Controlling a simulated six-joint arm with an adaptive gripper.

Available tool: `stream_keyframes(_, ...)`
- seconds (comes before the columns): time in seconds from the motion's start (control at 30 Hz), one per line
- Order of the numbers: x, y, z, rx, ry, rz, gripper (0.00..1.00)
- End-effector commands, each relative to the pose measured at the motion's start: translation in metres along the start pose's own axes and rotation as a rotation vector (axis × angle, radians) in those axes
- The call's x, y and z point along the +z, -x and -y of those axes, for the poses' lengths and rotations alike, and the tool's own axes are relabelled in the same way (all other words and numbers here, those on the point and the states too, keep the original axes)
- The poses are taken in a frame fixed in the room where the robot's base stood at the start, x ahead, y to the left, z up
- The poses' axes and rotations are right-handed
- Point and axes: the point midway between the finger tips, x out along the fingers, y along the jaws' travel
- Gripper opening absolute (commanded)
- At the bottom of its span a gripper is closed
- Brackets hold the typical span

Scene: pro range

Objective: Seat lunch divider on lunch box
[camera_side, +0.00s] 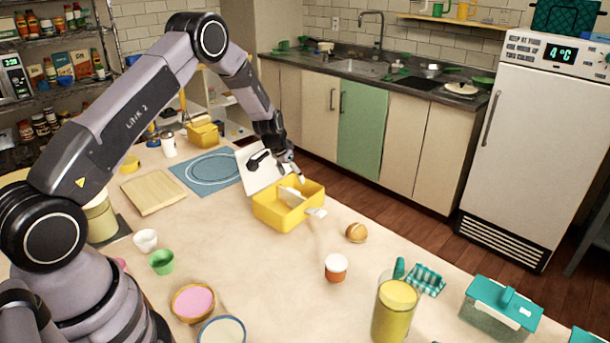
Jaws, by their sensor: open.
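A yellow lunch box (283,214) stands open on the table, right of the middle of my arm's reach. A white divider (291,197) shows inside the box; it looks tilted, and I cannot tell whether it rests fully on the box. A small pale tab (317,212) sticks out over the box's right rim. My gripper (296,176) is open, just above the far side of the box and close to the divider. Whether it touches the divider cannot be made out.
A blue mat (206,171) and a wooden board (153,193) lie left of the box. A bread roll (356,232) and an orange-white cup (336,267) stand to its right front. A yellow-filled glass (395,309) stands near the front. Table space before the box is clear.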

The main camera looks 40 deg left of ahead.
Motion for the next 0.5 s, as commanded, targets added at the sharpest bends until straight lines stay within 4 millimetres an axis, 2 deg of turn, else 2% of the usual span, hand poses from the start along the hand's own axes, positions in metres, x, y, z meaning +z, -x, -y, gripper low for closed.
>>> stream_keyframes(0.37,-0.0023,0.006,0.0001,-0.001,0.0,0.0,0.64)
stream_keyframes(0.4,-0.0024,0.006,0.0001,-0.001,0.0,0.0,0.66)
stream_keyframes(0.5,-0.0024,0.0059,0.0001,-0.001,-0.001,0.0,0.79)
